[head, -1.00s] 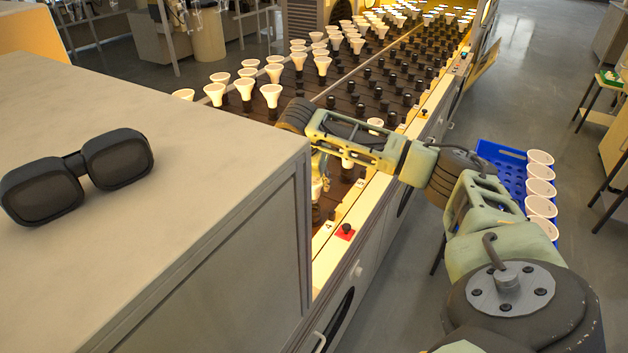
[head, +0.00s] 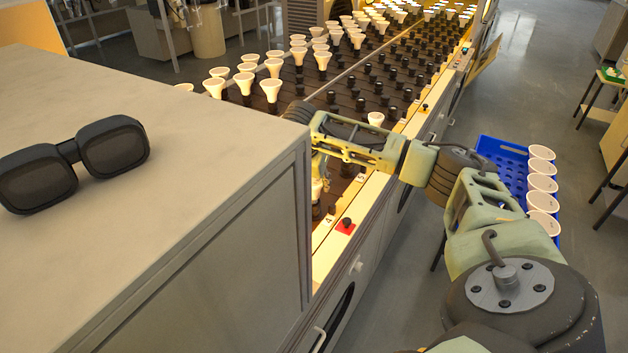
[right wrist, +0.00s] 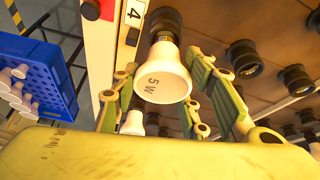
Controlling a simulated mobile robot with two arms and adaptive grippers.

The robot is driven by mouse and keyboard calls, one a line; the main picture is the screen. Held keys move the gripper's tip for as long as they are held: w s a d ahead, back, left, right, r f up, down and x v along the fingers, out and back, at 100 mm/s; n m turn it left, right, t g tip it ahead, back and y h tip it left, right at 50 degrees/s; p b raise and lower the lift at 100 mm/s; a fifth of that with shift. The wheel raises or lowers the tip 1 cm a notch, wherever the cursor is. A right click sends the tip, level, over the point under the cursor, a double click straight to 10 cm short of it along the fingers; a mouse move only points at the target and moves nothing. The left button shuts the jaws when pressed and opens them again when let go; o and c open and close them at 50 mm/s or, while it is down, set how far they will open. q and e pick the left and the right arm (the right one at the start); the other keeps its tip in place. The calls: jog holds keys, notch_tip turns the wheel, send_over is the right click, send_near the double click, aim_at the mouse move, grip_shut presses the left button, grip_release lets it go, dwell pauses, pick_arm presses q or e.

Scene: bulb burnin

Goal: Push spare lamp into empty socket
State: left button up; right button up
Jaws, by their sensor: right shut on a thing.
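The spare lamp (right wrist: 162,78), a white cone marked "5 W", is between the fingers of my right gripper (right wrist: 160,68) in the right wrist view. The gripper is shut on it. The lamp's narrow end meets a black socket (right wrist: 165,22) beside a "4" label; I cannot tell how deep it sits. In the head view my right gripper (head: 319,168) is over the near end of the rack (head: 338,236), partly hidden by the grey cabinet. My left gripper is not in view.
The grey cabinet (head: 215,235) with dark goggles (head: 75,165) on it stands close at the left. Several white lamps and empty black sockets fill the rack. A blue crate (head: 490,150) with several lamps is at the right. A red-based button (head: 346,225) is on the rack edge.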

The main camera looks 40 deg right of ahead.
jog(key=shift+f+b, duration=0.45)
jog(key=shift+f, duration=0.4)
jog(key=o, duration=1.2)
jog(key=shift+r, duration=0.1)
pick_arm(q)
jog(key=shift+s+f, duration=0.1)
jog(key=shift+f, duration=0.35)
pick_arm(e)
jog(key=shift+v, duration=4)
